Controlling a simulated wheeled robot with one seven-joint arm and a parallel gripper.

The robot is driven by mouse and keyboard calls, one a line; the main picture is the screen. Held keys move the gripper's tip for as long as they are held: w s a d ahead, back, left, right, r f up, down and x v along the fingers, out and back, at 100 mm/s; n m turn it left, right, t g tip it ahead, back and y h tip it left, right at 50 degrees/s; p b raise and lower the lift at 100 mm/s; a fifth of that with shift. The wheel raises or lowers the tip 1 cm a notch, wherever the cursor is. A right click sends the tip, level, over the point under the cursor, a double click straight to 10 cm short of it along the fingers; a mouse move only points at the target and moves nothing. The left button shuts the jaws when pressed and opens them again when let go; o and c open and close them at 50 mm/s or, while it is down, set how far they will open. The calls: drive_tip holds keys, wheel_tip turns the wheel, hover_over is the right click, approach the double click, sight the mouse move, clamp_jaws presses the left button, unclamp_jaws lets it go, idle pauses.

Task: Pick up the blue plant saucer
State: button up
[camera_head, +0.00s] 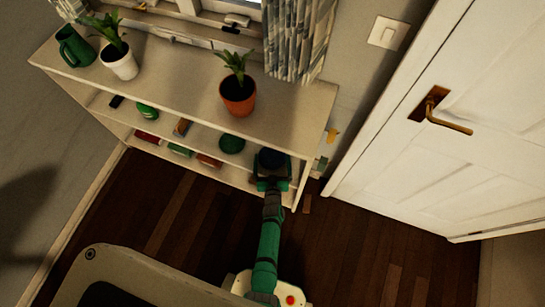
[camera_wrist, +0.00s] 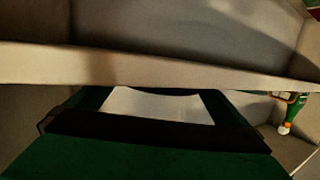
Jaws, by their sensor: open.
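I cannot make out the saucer there.
The shelf unit (camera_head: 180,75) carries a green watering can (camera_head: 75,46), a white-potted plant (camera_head: 120,62) and a terracotta-potted plant (camera_head: 238,95) on top. A green round thing (camera_head: 231,144) and several small items lie below. A white door (camera_head: 440,130) stands right.

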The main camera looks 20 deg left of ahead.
drive_tip(key=c, duration=0.9)
drive_tip(key=shift+c, duration=0.2)
drive_tip(key=shift+r, duration=0.1)
